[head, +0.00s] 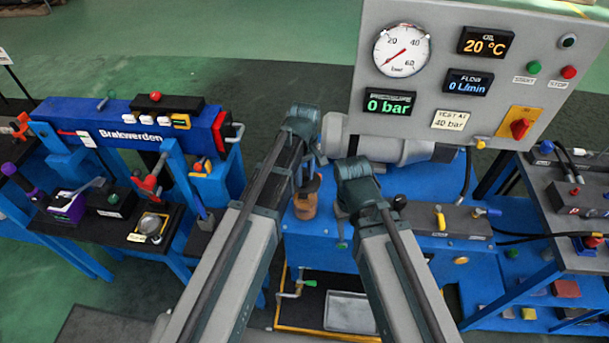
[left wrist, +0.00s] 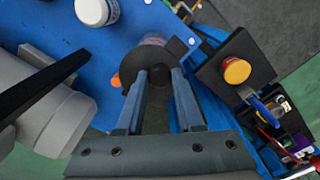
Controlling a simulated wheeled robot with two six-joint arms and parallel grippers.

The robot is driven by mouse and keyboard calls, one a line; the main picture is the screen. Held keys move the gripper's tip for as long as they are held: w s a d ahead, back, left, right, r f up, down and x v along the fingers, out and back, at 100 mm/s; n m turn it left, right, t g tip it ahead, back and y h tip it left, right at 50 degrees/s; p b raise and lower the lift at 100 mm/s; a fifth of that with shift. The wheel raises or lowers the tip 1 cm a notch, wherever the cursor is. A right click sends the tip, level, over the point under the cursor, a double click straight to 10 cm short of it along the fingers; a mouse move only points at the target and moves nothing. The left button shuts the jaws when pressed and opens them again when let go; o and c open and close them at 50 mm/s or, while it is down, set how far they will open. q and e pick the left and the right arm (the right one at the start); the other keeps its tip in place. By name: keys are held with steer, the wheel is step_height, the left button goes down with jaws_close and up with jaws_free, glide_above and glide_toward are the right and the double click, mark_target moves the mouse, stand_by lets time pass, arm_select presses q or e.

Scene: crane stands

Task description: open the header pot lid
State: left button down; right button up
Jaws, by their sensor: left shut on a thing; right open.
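A brown-orange pot (head: 305,206) stands on the blue bench, and I take it to be the header pot. Its dark lid (head: 309,185) shows at its top. My left gripper (head: 307,172) reaches down at the pot's top. In the left wrist view its two fingers (left wrist: 157,80) are shut on the dark lid (left wrist: 146,63). A bit of orange shows beside the lid there. I cannot tell whether the lid is seated or lifted. My right gripper (head: 343,222) is open, right of the pot and partly hidden by its own wrist.
A gauge panel (head: 470,125) rises behind at the right. A grey motor-like cylinder (head: 385,146) lies on the blue bench (head: 310,250) beneath it. A blue stand (head: 120,125) with tools is at the left. A white-topped jar (left wrist: 95,10) shows in the left wrist view.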

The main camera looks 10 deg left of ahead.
arm_select(q)
steer(key=shift+w+d+r+g+p, duration=0.1)
steer(key=shift+w+r+g+p, duration=0.4)
steer(key=shift+w+r+g, duration=0.5)
steer(key=shift+w+g, duration=0.35)
steer(key=shift+g, duration=0.45)
steer(key=shift+r+g, duration=0.2)
steer(key=shift+g, duration=0.1)
steer(key=shift+s, duration=0.1)
steer(key=c, duration=0.5)
jaws_free()
steer(key=shift+c, duration=0.2)
steer(key=shift+r, duration=0.1)
